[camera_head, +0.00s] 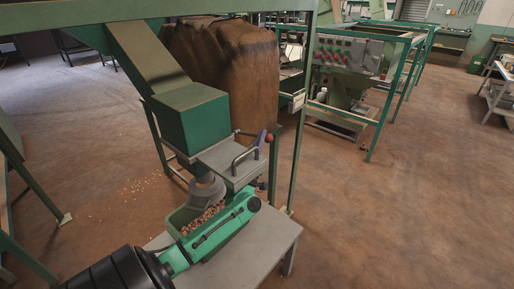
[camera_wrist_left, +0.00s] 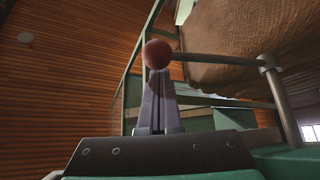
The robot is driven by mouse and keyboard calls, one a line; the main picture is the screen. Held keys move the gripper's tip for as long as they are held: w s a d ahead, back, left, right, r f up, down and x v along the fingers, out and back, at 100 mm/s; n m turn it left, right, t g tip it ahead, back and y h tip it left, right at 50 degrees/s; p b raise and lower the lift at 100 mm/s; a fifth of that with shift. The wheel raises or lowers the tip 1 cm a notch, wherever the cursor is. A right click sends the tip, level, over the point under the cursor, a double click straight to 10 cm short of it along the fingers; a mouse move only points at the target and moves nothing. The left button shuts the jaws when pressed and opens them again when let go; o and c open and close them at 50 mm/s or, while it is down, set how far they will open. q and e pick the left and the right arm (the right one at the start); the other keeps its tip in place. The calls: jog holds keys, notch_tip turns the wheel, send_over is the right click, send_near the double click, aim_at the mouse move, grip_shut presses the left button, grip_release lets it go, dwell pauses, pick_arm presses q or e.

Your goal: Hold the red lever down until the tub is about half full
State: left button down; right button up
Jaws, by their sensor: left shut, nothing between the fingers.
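The red lever's ball knob (camera_head: 269,138) is at the right side of the green hopper (camera_head: 190,118). In the left wrist view the knob (camera_wrist_left: 159,54) sits on a thin, roughly level rod running right to a post. My left gripper (camera_head: 262,134), with purple fingers, is shut and empty, its tips right at the knob; I cannot tell whether they touch. The green tub (camera_head: 176,222) stands under the round grey spout (camera_head: 204,190), with brown nuts (camera_head: 204,216) in it. My left forearm hides part of the tub, so its level is unclear. My right gripper is out of view.
The tub stands on a small grey table (camera_head: 275,240). A green frame post (camera_head: 299,155) rises just right of the lever. A big brown sack (camera_head: 225,70) is behind the hopper.

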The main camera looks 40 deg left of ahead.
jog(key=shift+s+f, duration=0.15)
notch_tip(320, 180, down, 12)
jog(key=b, duration=1.2)
pick_arm(q)
notch_tip(320, 180, down, 10)
jog(key=m+t+h+b, duration=0.1)
jog(key=m+t+h, duration=0.1)
jog(key=m+h, duration=0.6)
jog(key=shift+d+m+t+h+b, duration=0.15)
jog(key=shift+m+t+h+b, duration=0.25)
jog(key=shift+m, duration=1.2)
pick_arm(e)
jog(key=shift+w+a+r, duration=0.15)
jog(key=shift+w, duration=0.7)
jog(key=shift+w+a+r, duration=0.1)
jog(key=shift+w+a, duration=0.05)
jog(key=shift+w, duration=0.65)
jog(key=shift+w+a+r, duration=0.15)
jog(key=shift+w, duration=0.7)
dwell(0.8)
